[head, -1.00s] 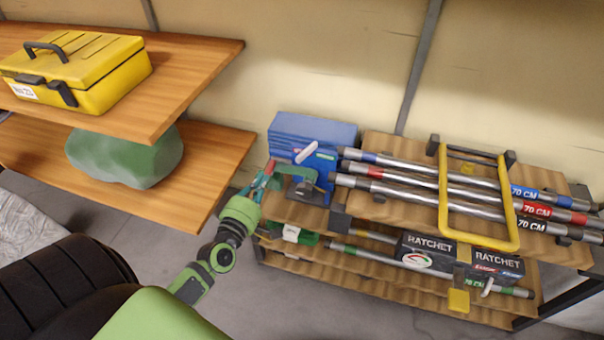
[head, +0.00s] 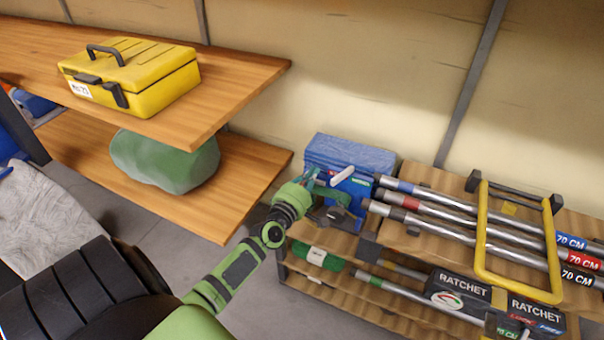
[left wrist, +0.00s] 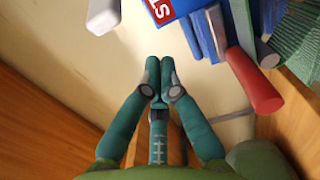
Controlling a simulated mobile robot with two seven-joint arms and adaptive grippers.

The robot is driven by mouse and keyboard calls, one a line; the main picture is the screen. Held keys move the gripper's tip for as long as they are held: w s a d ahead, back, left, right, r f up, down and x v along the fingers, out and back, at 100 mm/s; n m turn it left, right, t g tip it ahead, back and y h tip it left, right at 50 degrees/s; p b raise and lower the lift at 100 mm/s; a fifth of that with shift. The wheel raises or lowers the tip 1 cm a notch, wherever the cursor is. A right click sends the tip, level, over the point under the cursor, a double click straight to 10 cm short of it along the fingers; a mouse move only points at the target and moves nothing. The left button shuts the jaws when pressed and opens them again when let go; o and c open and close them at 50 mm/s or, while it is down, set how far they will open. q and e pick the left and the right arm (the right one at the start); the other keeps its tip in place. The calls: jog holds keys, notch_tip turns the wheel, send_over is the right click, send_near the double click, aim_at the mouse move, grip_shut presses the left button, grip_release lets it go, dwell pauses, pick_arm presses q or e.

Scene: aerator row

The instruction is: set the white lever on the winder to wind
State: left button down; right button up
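The winder (head: 354,190) is a blue unit on the wooden shelf at the right of the head view. Its white lever (head: 342,176) slants up to the right on the front. In the left wrist view, a white rounded piece (left wrist: 103,14), apparently the lever, is cut off by the top edge. My left gripper (head: 316,178) is just left of the lever in the head view. In the left wrist view its teal fingertips (left wrist: 159,78) are together with nothing between them, apart from the white piece. Lettering beside the lever is too small to read. My right gripper is not in view.
Metal bars (head: 440,208) with coloured bands lie right of the winder, with a yellow frame handle (head: 482,235) over them. A ratchet box (head: 458,291) sits below. A wooden shelf (head: 240,85) at left holds a yellow toolbox (head: 135,78), with a green lump (head: 165,160) beneath.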

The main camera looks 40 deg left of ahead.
aim_at(332, 184)
pick_arm(q)
jog(key=shift+d+p, duration=0.6)
jog(key=shift+d, duration=1.35)
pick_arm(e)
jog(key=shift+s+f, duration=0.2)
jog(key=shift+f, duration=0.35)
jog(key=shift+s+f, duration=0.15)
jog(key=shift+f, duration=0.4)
pick_arm(q)
jog(key=shift+s, duration=0.1)
jog(key=shift+d, duration=0.1)
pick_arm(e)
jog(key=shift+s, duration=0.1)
